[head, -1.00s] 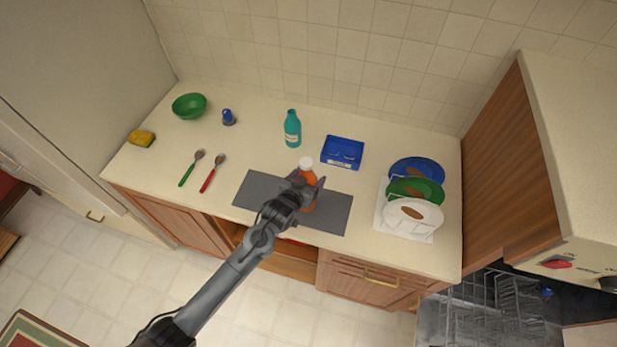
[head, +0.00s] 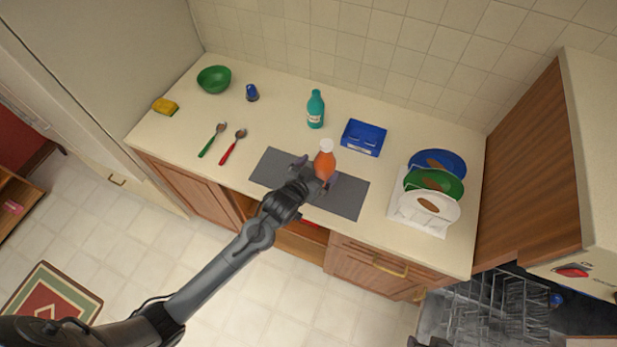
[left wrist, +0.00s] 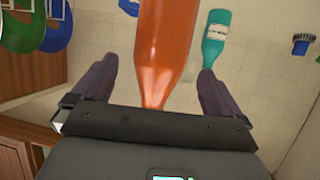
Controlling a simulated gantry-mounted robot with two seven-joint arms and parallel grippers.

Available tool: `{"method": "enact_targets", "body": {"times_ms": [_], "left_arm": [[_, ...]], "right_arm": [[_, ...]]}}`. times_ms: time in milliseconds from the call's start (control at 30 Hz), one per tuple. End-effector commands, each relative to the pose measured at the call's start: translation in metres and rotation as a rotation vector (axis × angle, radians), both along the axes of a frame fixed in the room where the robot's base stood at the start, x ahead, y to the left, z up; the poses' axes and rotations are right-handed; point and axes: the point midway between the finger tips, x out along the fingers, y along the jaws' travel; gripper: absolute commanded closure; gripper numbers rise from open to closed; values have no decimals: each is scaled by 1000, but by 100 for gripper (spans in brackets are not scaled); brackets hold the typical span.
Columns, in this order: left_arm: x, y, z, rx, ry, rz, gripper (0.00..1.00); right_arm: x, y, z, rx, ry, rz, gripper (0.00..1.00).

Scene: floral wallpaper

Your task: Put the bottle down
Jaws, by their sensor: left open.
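The orange bottle (head: 324,166) with a white cap stands, seemingly upright, on the grey mat (head: 350,202) near the counter's front edge. My left gripper (head: 318,174) is open at the bottle, with its fingers on either side. In the left wrist view the bottle (left wrist: 166,50) lies between and beyond the spread fingers of the left gripper (left wrist: 155,80), with gaps on both sides. The bottle's base is partly hidden in the head view. A dark shape (head: 430,342) at the bottom edge may be my right gripper; its jaws cannot be made out.
A teal bottle (head: 315,110) and a blue box (head: 363,138) stand behind the mat. Plates in a white rack (head: 408,212) are at right. A green spoon (head: 212,140), red spoon (head: 233,146), green bowl (head: 214,79) and sponge (head: 165,106) are at left.

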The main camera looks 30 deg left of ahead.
Motion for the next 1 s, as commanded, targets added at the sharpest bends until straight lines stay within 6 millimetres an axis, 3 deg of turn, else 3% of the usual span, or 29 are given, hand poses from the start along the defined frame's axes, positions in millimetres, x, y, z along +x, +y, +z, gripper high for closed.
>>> {"method": "enact_targets", "body": {"times_ms": [200, 400, 600, 767, 1000], "left_arm": [[-33, 3, 13, 0, -1, 0, 0], [-49, 5, 20, 1, 0, 1, 0], [-71, 5, 14, 5, 73, 0, 0], [-129, 9, -3, 31, 287, -5, 0], [-240, 24, -13, 98, 658, -28, 0]], "right_arm": [[0, 0, -1, 0, 0, 0, 57], [0, -1, -2, -4, 0, 3, 57], [0, -2, -2, -10, 1, 6, 57], [0, -2, -2, -10, 1, 6, 57], [-1, -2, -3, -8, 1, 6, 57]]}}
